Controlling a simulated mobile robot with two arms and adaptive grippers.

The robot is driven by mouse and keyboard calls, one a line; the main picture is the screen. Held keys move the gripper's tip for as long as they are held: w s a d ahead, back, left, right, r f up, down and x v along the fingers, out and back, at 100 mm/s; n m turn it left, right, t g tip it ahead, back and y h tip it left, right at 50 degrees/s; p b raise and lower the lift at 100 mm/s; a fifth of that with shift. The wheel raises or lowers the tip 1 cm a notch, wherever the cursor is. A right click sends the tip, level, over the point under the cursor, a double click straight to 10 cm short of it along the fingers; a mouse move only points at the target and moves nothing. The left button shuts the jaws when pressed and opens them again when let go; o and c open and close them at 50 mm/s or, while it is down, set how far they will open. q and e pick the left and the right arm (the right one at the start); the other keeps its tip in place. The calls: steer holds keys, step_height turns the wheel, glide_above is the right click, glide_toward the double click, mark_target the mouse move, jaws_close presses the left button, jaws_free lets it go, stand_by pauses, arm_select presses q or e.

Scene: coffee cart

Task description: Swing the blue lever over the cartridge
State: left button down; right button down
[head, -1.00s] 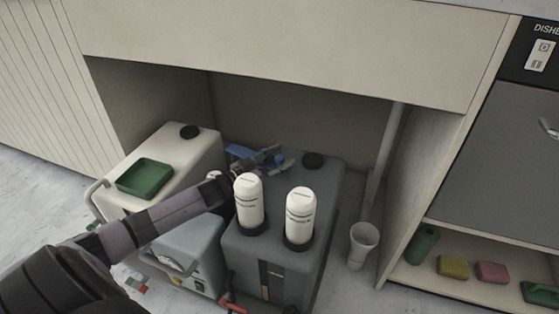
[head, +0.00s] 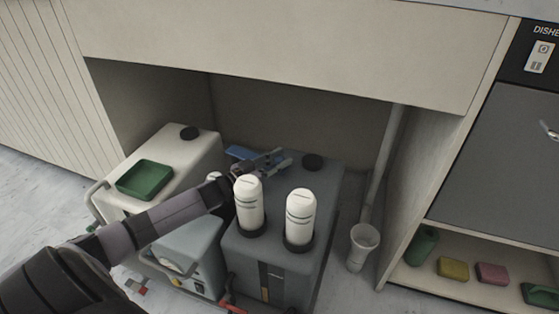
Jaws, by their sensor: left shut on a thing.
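A blue lever (head: 241,153) lies low at the back of the dark grey tank, behind the white cartridges. My left gripper (head: 274,161) reaches over the tank from the left and is shut on the blue lever; the exact contact is small and partly hidden. Two white cartridges stand upright in dark collars on the tank top, a left one (head: 249,203) and a right one (head: 299,216). The left cartridge stands just in front of my left wrist. My right gripper is not in view.
The dark grey tank (head: 325,200) has a black cap (head: 313,161). A cream tank (head: 205,150) with a green tray (head: 145,179) stands left, under my arm. A drain pipe and cup (head: 363,243) stand right. The counter panel (head: 280,60) overhangs the recess.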

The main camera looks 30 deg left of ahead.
arm_select(q)
steer(key=shift+s+a+r+m+h+p, duration=0.1)
steer(key=shift+s+m+h+p, duration=0.3)
steer(key=shift+s+h, duration=0.2)
steer(key=shift+s+m+g+h, duration=1)
steer(key=shift+s+m+h, duration=0.1)
steer(key=shift+s+h, duration=0.4)
steer(key=c, duration=1.3)
jaws_free()
steer(key=shift+c, duration=0.2)
steer(key=shift+s+a, duration=0.1)
steer(key=v, duration=0.6)
steer(key=shift+s+a, duration=0.4)
steer(key=shift+s, duration=0.15)
